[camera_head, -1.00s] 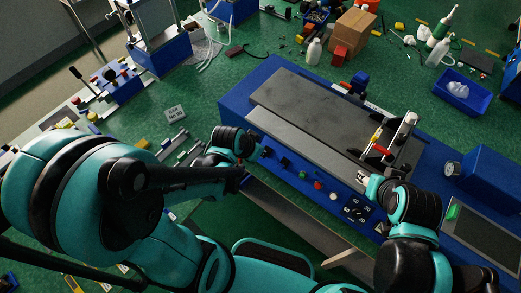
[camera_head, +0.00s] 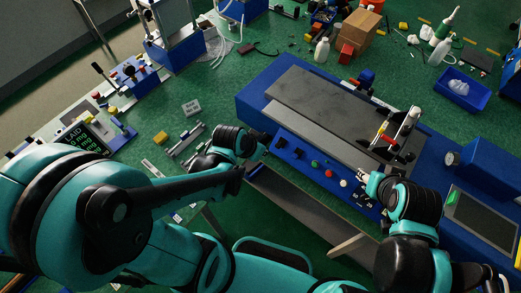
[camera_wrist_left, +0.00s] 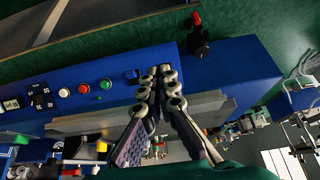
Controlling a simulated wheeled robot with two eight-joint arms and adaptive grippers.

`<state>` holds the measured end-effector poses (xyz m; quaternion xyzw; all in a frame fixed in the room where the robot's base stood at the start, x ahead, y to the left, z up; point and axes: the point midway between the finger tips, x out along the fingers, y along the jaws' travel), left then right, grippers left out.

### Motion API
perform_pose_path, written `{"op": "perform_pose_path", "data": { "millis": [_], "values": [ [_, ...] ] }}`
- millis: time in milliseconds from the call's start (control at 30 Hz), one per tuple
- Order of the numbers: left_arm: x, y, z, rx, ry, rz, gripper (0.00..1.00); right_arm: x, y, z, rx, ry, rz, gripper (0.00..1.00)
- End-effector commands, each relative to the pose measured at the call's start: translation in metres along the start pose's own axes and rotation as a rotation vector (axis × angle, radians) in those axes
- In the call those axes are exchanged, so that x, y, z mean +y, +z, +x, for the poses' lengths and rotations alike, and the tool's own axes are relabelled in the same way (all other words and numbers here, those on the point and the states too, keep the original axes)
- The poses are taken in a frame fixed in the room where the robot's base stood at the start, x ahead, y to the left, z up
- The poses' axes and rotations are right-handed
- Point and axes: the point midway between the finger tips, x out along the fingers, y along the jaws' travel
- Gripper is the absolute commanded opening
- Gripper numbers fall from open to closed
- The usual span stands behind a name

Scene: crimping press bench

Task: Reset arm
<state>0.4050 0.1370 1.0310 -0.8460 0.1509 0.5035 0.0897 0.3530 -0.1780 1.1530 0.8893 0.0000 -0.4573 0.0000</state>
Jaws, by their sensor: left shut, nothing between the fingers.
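My left gripper (camera_wrist_left: 160,78) is shut and empty in the left wrist view, its fingertips close together over the blue press bench (camera_wrist_left: 95,75). In the head view my left wrist and gripper (camera_head: 265,140) are at the near left side of the blue press bench (camera_head: 252,98), mostly hidden by the wrist. My right gripper (camera_head: 370,182) is at the bench's front panel, near the dials; its fingers are small and partly hidden, so I cannot tell how far apart they are.
A clamp with a red handle (camera_head: 391,139) stands on the bench plate. Red and green buttons (camera_wrist_left: 84,88) line the panel. A blue box with a screen (camera_head: 484,215) is on the right. A cardboard box (camera_head: 361,25) and bottles stand on the green surface behind.

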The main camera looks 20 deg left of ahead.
Motion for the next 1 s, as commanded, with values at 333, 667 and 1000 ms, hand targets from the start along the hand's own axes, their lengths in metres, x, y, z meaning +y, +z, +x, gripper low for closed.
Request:
{"op": "perform_pose_path", "data": {
  "millis": [333, 667, 1000],
  "values": [
    [0.0, 0.0, 0.0, 0.0, 0.0, 0.0, 0.0, 0.0, 0.0, 0.0, 0.0, 0.0, 0.0, 0.4],
    [-0.009, 0.011, -0.004, 0.028, -0.061, -0.089, 0.0, 0.0, 0.025, 0.035, 0.0, 0.0, 0.0, 0.4],
    [-0.019, 0.043, -0.03, 0.103, -0.167, -0.262, 0.0, 0.0, 0.06, 0.084, 0.0, 0.0, 0.0, 0.4]
  ]
}}
